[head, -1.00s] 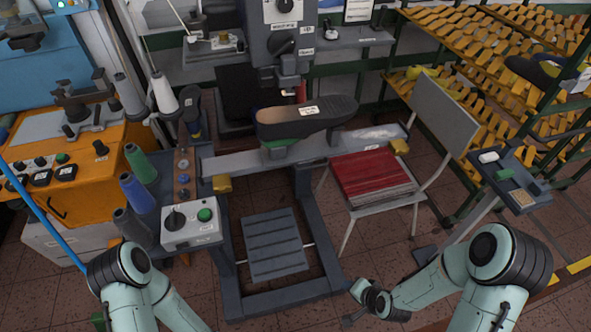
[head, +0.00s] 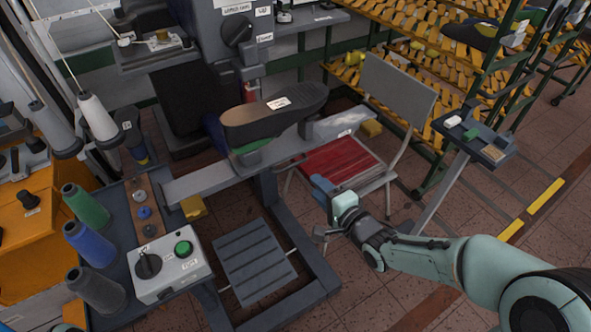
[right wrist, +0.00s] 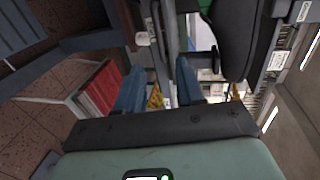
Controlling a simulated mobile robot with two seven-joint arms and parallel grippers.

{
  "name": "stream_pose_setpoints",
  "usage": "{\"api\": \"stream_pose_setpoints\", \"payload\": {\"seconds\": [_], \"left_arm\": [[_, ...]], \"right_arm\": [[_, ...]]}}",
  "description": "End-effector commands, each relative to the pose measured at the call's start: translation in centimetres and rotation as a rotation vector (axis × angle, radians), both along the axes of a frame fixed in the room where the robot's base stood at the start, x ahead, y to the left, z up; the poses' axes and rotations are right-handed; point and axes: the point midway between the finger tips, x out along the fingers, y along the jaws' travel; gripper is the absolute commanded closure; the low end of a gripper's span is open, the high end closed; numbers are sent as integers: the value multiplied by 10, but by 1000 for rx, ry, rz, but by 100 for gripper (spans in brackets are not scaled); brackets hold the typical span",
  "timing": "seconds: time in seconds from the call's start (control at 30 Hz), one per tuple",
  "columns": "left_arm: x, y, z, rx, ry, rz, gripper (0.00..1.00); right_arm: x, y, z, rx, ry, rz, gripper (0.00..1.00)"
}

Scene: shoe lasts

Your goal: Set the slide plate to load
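The grey slide plate (head: 218,174) runs slantwise across the machine's front, with a small white label near its right end. A dark shoe (head: 272,116) with a white tag sits above its middle, over a green support (head: 252,147). My right gripper (head: 323,190) is in front of the red chair seat, below and apart from the plate's right part. Its blue fingers (right wrist: 160,88) stand apart with nothing gripped between them in the right wrist view. My left gripper is out of view.
A chair (head: 340,165) with a red seat stands behind my right gripper. A control box (head: 167,265) with a green button and thread cones (head: 88,243) are at left. A foot pedal (head: 254,262) is below. A small tray stand (head: 480,140) and shoe-last racks are at right.

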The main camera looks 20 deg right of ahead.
Motion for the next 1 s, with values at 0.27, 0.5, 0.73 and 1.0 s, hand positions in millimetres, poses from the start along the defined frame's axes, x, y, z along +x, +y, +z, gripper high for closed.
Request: {"api": "stream_pose_setpoints", "payload": {"seconds": [0.27, 0.5, 0.73, 1.0], "left_arm": [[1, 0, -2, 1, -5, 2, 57], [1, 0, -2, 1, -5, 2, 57], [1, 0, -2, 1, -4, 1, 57], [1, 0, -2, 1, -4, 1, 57]], "right_arm": [[59, 8, -14, 2, 1, 1, 62], [90, 13, -20, 1, 1, 0, 62], [98, 14, -22, 0, 2, 0, 62], [98, 14, -21, 0, 1, -1, 91]]}}
